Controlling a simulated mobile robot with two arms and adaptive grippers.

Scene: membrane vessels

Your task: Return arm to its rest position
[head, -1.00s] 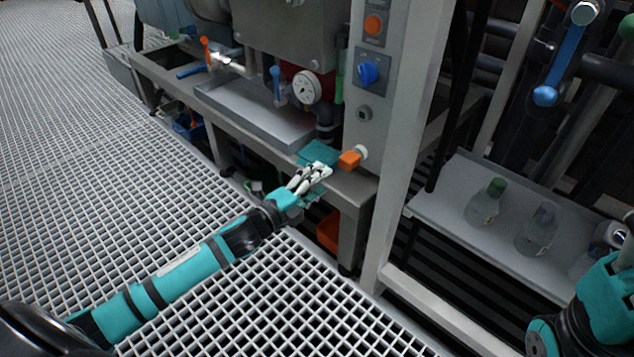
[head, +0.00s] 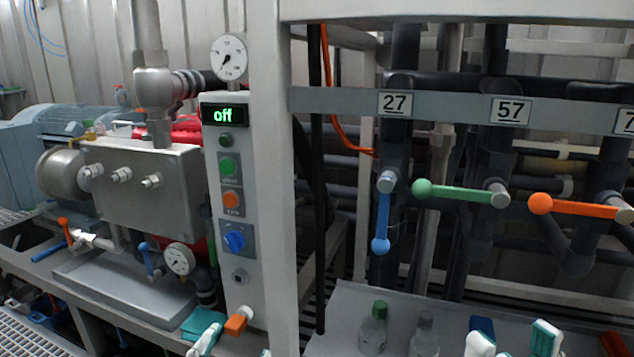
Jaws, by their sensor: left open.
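My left gripper (head: 210,340) shows at the bottom edge of the head view, cut off by the frame. Its white fingers are open, and I see nothing held. It is in front of the bench, just left of an orange handle (head: 236,325) on a white stub; I cannot tell whether they touch. White and teal parts that look like my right gripper (head: 512,343) show at the bottom right, in front of the shelf. They are cut off too, and its jaw state is unclear. Both arms' links are out of view.
A control panel (head: 228,270) reads "off". Valve levers in blue (head: 382,220), green (head: 455,192) and orange (head: 575,207) hang on pipes at right. Clear bottles (head: 373,332) stand on the shelf (head: 338,312). A white post (head: 272,180) divides bench and shelf.

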